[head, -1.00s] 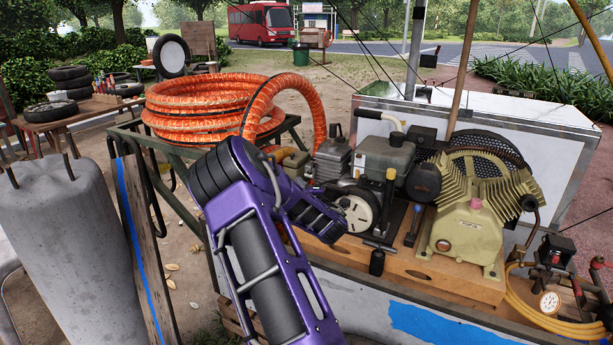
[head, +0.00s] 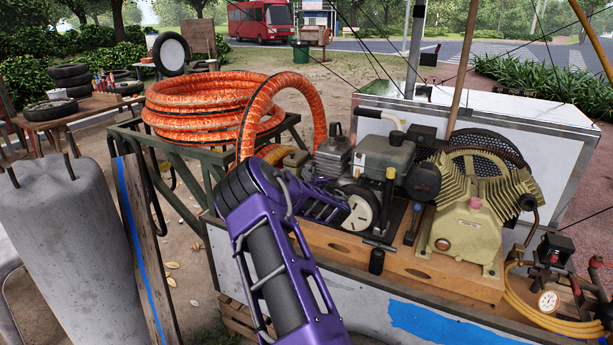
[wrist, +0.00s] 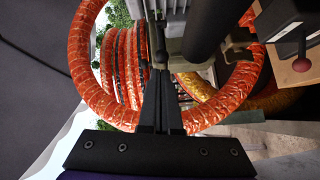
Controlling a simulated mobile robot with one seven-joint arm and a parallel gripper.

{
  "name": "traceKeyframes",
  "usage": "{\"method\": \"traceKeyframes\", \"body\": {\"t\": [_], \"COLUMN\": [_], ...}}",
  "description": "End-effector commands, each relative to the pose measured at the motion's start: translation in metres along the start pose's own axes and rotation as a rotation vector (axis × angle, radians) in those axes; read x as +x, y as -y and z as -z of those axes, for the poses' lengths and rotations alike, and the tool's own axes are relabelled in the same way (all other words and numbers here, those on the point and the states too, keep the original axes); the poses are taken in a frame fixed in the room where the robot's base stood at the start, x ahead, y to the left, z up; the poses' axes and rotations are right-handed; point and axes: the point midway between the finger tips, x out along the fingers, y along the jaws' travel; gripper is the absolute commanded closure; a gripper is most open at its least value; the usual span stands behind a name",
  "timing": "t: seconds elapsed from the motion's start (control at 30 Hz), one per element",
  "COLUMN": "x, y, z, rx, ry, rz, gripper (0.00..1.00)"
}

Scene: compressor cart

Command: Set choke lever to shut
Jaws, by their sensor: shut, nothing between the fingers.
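I cannot make out the choke lever for sure in the head view. In the wrist view my gripper (wrist: 161,76) is shut and empty, its fingers pointing up the picture. A small dark upright part (wrist: 159,50) shows just beyond the fingertips; I cannot tell whether it is the choke lever. A dark red knob (wrist: 301,65) on a stem shows at the upper right. My arm hides the gripper's fingers in the head view.
An orange hose (head: 215,105) lies coiled on a green rack and arches down behind my arm; it also surrounds the fingers in the wrist view (wrist: 85,60). The beige compressor pump (head: 470,225) stands right of the engine. A concrete cylinder (head: 70,250) stands left.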

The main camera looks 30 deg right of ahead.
Motion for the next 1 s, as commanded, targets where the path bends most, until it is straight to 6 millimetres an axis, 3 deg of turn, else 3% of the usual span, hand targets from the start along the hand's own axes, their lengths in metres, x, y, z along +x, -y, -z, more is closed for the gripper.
{"method": "traceKeyframes", "body": {"t": [0.37,1.0], "x": [-0.011,-0.007], "y": [-0.002,-0.004], "z": [-0.024,-0.017], "rx": [0.0,0.0], "ry": [0.002,-0.001], "rz": [-0.002,-0.001], "gripper": [1.0,1.0]}}
